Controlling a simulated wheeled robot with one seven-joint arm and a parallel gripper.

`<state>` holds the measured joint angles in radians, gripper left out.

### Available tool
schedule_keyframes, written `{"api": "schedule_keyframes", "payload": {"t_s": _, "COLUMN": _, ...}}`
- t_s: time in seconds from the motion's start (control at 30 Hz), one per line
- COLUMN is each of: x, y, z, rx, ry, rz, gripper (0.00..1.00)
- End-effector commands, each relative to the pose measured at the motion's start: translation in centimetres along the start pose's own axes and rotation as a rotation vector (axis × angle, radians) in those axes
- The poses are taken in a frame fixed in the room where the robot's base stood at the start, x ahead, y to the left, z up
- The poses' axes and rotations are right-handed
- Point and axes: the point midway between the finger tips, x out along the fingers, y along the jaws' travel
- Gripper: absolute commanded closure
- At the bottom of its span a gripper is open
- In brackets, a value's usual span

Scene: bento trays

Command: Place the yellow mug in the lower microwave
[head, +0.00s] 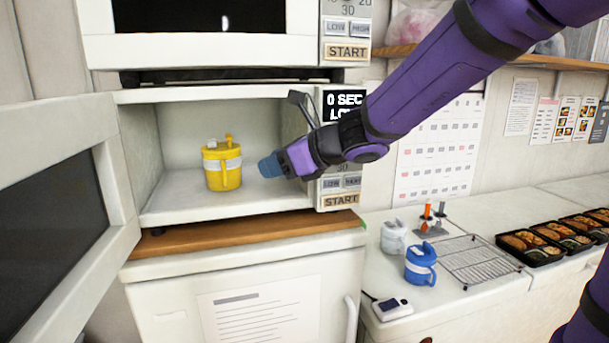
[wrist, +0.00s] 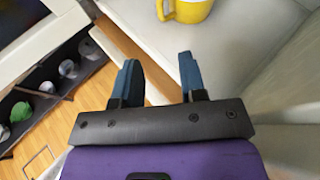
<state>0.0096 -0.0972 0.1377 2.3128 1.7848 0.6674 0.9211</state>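The yellow mug (head: 222,164) stands upright on the floor of the lower microwave (head: 215,97), left of its middle, with a white band around it. It also shows at the top of the wrist view (wrist: 190,9), cut off by the edge. The microwave door (head: 120,185) stands wide open to the left. My gripper (head: 270,166) is at the right part of the microwave opening, apart from the mug. In the wrist view its two blue fingers (wrist: 158,80) are spread with nothing between them.
An upper microwave (head: 205,50) sits above. On the counter at right are a blue mug (head: 420,264), a white mug (head: 393,237), a wire rack (head: 472,260), a small white device (head: 391,308) and several bento trays (head: 530,248). The microwave's control panel side borders the opening on the right.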

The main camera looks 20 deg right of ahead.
Motion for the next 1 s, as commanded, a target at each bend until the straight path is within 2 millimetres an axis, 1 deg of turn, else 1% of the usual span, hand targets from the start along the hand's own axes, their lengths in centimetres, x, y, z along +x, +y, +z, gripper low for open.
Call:
{"api": "schedule_keyframes", "payload": {"t_s": 0.13, "x": -0.1, "y": 0.1, "z": 0.0, "rx": -0.005, "ry": 0.000, "rz": 0.001, "gripper": 0.62}}
{"api": "schedule_keyframes", "payload": {"t_s": 0.2, "x": -0.4, "y": 0.3, "z": 0.1, "rx": -0.036, "ry": 0.005, "rz": 0.007, "gripper": 0.62}}
{"api": "schedule_keyframes", "payload": {"t_s": 0.27, "x": -1.0, "y": 0.8, "z": 0.1, "rx": -0.096, "ry": 0.015, "rz": 0.020, "gripper": 0.62}}
{"api": "schedule_keyframes", "payload": {"t_s": 0.37, "x": -2.7, "y": 2.4, "z": 0.0, "rx": -0.280, "ry": 0.049, "rz": 0.061, "gripper": 0.62}}
{"api": "schedule_keyframes", "payload": {"t_s": 0.47, "x": -5.3, "y": 4.4, "z": -0.7, "rx": -0.552, "ry": 0.104, "rz": 0.126, "gripper": 0.62}}
{"api": "schedule_keyframes", "payload": {"t_s": 0.5, "x": -6.5, "y": 5.2, "z": -1.1, "rx": -0.665, "ry": 0.130, "rz": 0.155, "gripper": 0.62}}
{"api": "schedule_keyframes", "payload": {"t_s": 0.57, "x": -8.2, "y": 6.2, "z": -1.9, "rx": -0.832, "ry": 0.170, "rz": 0.200, "gripper": 0.62}}
{"api": "schedule_keyframes", "payload": {"t_s": 0.7, "x": -12.3, "y": 8.1, "z": -4.2, "rx": -1.211, "ry": 0.274, "rz": 0.317, "gripper": 0.62}}
{"api": "schedule_keyframes", "payload": {"t_s": 0.83, "x": -16.3, "y": 9.2, "z": -6.6, "rx": -1.541, "ry": 0.386, "rz": 0.444, "gripper": 0.62}}
{"api": "schedule_keyframes", "payload": {"t_s": 1.0, "x": -21.5, "y": 9.5, "z": -9.7, "rx": -1.912, "ry": 0.549, "rz": 0.636, "gripper": 0.62}}
